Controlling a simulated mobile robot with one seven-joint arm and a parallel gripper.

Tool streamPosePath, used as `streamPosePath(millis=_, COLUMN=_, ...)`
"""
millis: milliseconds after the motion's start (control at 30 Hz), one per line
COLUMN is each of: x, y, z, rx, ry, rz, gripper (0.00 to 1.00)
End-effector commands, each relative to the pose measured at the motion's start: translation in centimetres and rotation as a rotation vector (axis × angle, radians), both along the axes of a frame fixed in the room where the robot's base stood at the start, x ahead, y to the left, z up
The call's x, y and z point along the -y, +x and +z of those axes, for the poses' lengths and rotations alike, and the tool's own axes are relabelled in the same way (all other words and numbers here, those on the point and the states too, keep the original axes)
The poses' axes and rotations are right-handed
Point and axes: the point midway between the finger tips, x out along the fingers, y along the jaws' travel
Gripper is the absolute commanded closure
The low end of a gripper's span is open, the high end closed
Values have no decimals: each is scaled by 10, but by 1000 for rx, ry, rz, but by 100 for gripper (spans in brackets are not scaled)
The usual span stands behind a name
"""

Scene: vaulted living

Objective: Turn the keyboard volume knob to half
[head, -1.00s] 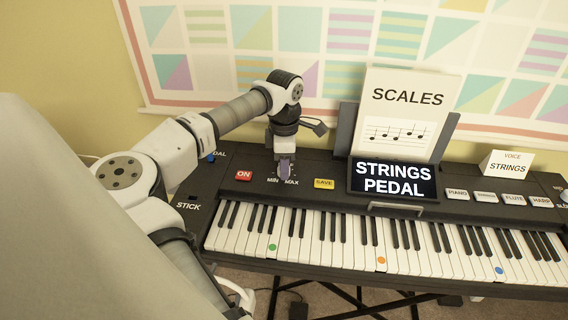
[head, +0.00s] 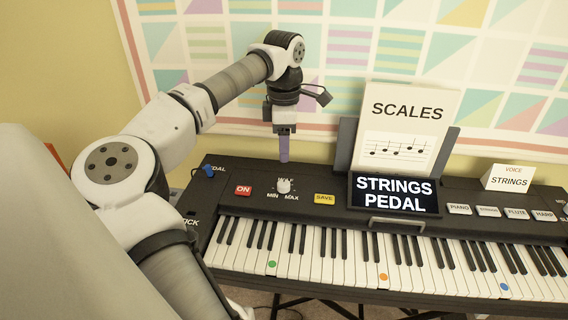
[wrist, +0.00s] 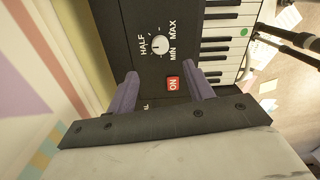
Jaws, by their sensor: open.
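The volume knob (head: 284,186) is a small white dial on the keyboard's black top panel, between the red ON button and the yellow SAVE button. MIN and MAX are printed in front of it and HALF behind it. In the wrist view the knob (wrist: 160,45) shows clear, with HALF to its left; its pointer is too small to read surely. My gripper (head: 284,158) is above the panel, apart from the knob, pointing down. In the wrist view its two purple fingers (wrist: 161,75) are spread with nothing between them.
The red ON button (head: 243,190) and yellow SAVE button (head: 324,199) flank the knob. A screen (head: 394,194) reads STRINGS PEDAL, with the SCALES sheet (head: 408,125) standing behind it. Voice buttons (head: 488,211) are at the right. The wall is close behind.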

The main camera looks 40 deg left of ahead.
Motion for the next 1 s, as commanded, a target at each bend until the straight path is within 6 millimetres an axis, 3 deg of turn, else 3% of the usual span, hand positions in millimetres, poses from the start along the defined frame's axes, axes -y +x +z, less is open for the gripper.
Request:
streamPosePath(millis=100, x=-1, y=1, z=17, rx=0, ry=1, rz=0, gripper=48)
streamPosePath(millis=267, x=0, y=1, z=28, rx=1, ry=1, rz=-2, gripper=48)
streamPosePath(millis=1000, x=-1, y=0, z=29, rx=0, ry=0, rz=-1, gripper=48)
